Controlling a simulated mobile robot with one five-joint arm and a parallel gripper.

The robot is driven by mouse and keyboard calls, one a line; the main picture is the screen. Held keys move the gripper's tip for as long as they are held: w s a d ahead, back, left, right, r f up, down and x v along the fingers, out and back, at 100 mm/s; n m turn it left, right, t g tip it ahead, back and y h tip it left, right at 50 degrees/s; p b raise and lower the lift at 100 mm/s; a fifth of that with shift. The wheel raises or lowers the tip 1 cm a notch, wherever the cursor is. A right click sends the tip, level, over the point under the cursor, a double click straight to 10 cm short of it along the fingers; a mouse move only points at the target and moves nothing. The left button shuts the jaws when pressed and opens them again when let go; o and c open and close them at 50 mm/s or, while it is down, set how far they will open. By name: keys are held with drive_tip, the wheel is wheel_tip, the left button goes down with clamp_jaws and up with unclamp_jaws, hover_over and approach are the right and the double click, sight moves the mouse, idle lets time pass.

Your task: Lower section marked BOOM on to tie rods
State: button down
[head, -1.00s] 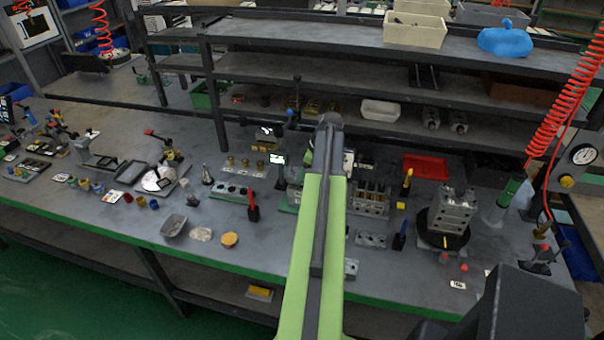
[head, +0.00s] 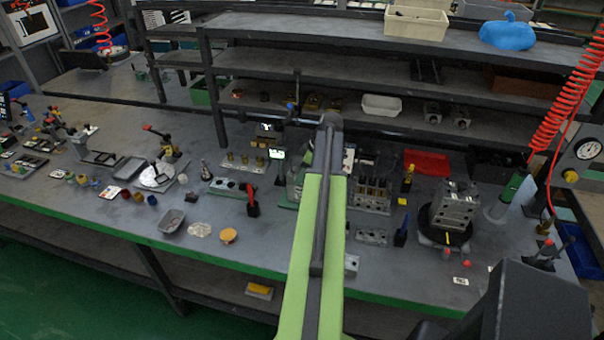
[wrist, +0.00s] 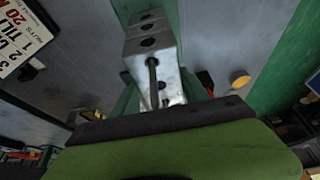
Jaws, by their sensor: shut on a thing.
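A silver metal section (wrist: 150,55) with a row of dark round holes fills the upper middle of the wrist view. A thin dark rod shows along its face. Green surfaces show beside and behind it. The dark front edge of my gripper (wrist: 160,121) lies across the section's near end, and it is shut on the section. The fingertips are hidden. In the head view my green arm covers the gripper; a grey block on a green base (head: 288,192) shows just left of the arm. No BOOM marking is readable, and I cannot make out the tie rods clearly.
A stack of metal blocks (head: 457,203) stands on a black round base to the right. Brass cylinders (head: 375,185), a red tray (head: 427,162) and a red-handled tool (head: 252,200) crowd the bench. A yellow disc (head: 228,235) lies near the front edge.

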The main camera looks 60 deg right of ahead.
drive_tip(key=shift+f, duration=0.25)
drive_tip(key=shift+c, duration=2.4)
unclamp_jaws()
drive_tip(key=shift+r, duration=0.1)
drive_tip(key=p+v, duration=1.6)
drive_tip(key=v, duration=0.1)
drive_tip(key=shift+r, duration=0.2)
drive_tip(key=shift+f, duration=0.1)
